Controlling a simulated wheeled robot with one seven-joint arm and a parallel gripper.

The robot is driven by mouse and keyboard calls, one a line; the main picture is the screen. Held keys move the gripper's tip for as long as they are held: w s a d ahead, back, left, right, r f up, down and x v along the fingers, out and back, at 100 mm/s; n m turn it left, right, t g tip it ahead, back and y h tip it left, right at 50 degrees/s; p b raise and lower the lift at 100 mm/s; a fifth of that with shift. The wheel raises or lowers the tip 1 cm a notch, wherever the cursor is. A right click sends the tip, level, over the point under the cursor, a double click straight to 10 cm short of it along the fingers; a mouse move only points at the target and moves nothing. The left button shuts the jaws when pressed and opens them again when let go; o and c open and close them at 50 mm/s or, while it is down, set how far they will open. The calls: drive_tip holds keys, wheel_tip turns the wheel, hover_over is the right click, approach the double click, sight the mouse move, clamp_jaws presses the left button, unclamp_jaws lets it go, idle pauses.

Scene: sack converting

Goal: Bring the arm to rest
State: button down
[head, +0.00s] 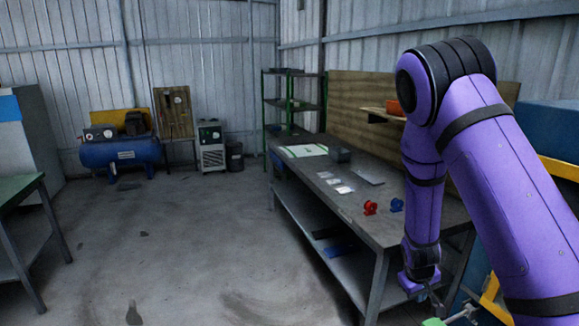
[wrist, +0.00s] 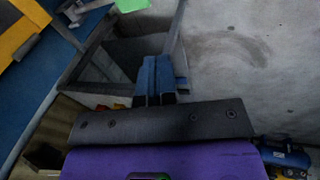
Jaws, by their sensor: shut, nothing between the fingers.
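My purple arm (head: 440,140) reaches up on the right of the head view, bends at the top and hangs down in front of the workbench (head: 385,228). My gripper (head: 436,300) is at its lower end, beside the bench's front right end and below the top's level. In the wrist view the two fingers of my gripper (wrist: 154,68) lie side by side, shut, with nothing between them. The arm covers the right part of the bench.
On the bench are a red part (head: 370,207), a blue part (head: 397,205) and a dark box (head: 340,155). Yellow framing (head: 490,290) stands close right of the gripper. A green-topped table (head: 20,190) is at left. The middle floor (head: 180,240) is mostly clear.

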drive_tip(key=s+a+r+m+t+y, duration=0.1)
drive_tip(key=s+r, duration=0.2)
drive_tip(key=r, duration=0.6)
drive_tip(key=s+a+r+y, duration=0.1)
drive_tip(key=s+a+r, duration=0.15)
drive_tip(key=r, duration=0.65)
drive_tip(key=s+a+r+m+t+y, duration=0.1)
drive_tip(key=s+r, duration=0.2)
drive_tip(key=r, duration=0.6)
drive_tip(key=s+r, duration=0.6)
drive_tip(key=s, duration=0.3)
drive_tip(key=s+r+t, duration=0.1)
drive_tip(key=s+r, duration=0.5)
drive_tip(key=s, duration=0.4)
drive_tip(key=shift+s+a+r, duration=0.2)
drive_tip(key=shift+a+r, duration=0.15)
drive_tip(key=shift+a, duration=0.05)
